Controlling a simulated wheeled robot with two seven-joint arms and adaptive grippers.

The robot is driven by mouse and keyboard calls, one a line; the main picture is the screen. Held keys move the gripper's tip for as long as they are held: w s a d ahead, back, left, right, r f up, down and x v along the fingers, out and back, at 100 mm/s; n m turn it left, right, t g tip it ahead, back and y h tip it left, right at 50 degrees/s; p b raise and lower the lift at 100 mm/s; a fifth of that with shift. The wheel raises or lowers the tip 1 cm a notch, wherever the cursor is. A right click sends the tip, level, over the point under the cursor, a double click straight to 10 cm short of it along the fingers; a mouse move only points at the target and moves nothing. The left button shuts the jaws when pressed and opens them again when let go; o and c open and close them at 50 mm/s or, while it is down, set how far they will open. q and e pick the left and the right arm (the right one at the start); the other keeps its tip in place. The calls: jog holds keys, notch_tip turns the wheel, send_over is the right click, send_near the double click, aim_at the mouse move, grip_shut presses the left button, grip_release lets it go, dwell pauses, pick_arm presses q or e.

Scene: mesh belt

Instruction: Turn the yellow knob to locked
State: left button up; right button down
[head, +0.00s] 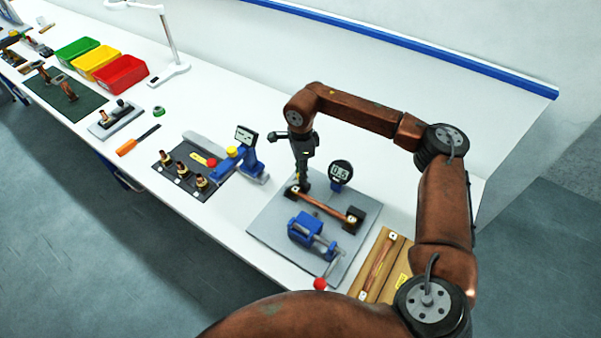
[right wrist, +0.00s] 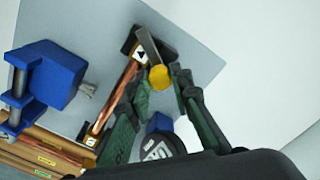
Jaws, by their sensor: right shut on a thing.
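The yellow knob (right wrist: 159,77) shows in the right wrist view as a small round yellow piece beside one end of a copper rod. My right gripper (right wrist: 161,84) has its two dark green fingers shut on it from both sides. In the head view my right gripper (head: 300,181) points down at the back of the grey plate, and its fingers mostly hide the knob. A dark grey bar (right wrist: 149,46) lies right by the knob. I cannot read a locked mark. My left gripper is not in view.
The grey plate (head: 265,222) bears a copper rod (head: 324,206) on black blocks, a blue vise (head: 305,229) and a round gauge (head: 341,171) close to my gripper. A blue stand (head: 246,163) is left, a wooden box (head: 390,250) right.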

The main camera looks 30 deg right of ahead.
jog(key=n+b, duration=0.1)
jog(key=n, duration=0.5)
jog(key=shift+s+f, duration=0.1)
jog(key=shift+f, duration=0.05)
jog(key=shift+n+b, duration=0.3)
jog(key=c, duration=1.7)
grip_release()
jog(key=shift+c, duration=0.2)
jog(key=shift+r, duration=0.35)
notch_tip(320, 180, up, 12)
jog(key=shift+f, duration=0.25)
jog(key=shift+a, duration=0.1)
